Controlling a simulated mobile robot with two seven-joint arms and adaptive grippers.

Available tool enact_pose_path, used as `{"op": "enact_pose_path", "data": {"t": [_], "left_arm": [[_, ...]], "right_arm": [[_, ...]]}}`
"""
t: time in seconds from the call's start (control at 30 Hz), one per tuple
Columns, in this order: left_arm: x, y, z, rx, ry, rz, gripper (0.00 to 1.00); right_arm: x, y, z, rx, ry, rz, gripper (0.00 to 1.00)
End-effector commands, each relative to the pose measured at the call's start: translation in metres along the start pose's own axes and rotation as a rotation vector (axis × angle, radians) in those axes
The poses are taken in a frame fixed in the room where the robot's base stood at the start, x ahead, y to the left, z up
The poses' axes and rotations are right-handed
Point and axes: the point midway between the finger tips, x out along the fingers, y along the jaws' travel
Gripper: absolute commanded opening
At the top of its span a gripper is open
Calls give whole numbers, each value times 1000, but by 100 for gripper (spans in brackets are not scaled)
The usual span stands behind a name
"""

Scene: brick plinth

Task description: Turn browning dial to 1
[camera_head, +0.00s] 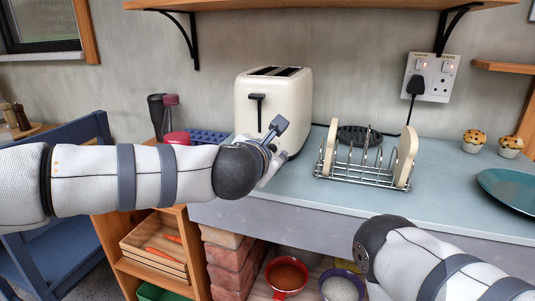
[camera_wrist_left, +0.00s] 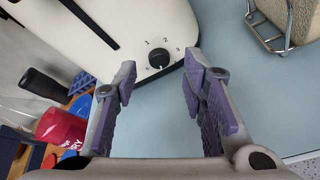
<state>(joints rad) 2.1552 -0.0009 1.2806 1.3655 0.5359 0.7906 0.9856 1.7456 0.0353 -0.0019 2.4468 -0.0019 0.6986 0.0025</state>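The cream toaster (camera_head: 272,95) stands on the counter against the wall, with a dark lever on its front. In the left wrist view its white front (camera_wrist_left: 130,30) carries the black browning dial (camera_wrist_left: 159,58), with the numbers 1, 2 and 3 around its upper side. I cannot clearly tell which number the dial points to. My left gripper (camera_head: 280,148) is in front of the toaster's lower front and hides the dial in the head view. In the left wrist view the gripper (camera_wrist_left: 160,76) is open and empty, with the dial between and beyond its fingertips. My right gripper is out of view.
A wire toast rack (camera_head: 365,178) holding bread stands right of the toaster. A red-and-clear bottle (camera_head: 173,120) and a blue tray (camera_head: 208,137) are to its left. Muffins (camera_head: 474,140) and a teal plate (camera_head: 510,190) are at the right. The counter's front middle is clear.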

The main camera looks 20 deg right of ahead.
Motion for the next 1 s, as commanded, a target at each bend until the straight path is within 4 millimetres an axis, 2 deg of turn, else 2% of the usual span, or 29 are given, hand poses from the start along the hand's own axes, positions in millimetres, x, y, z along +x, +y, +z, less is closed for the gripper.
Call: {"op": "enact_pose_path", "data": {"t": [0.13,0.4,0.43,0.6,1.0], "left_arm": [[14,0,0,0,0,0,38],[17,1,1,2,-1,1,38],[17,1,1,2,-1,1,36],[16,1,1,2,-1,1,0],[17,1,0,-55,-5,-20,0]], "right_arm": [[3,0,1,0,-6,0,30],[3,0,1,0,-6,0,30],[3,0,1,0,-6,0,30],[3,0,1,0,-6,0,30],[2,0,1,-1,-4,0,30]]}}
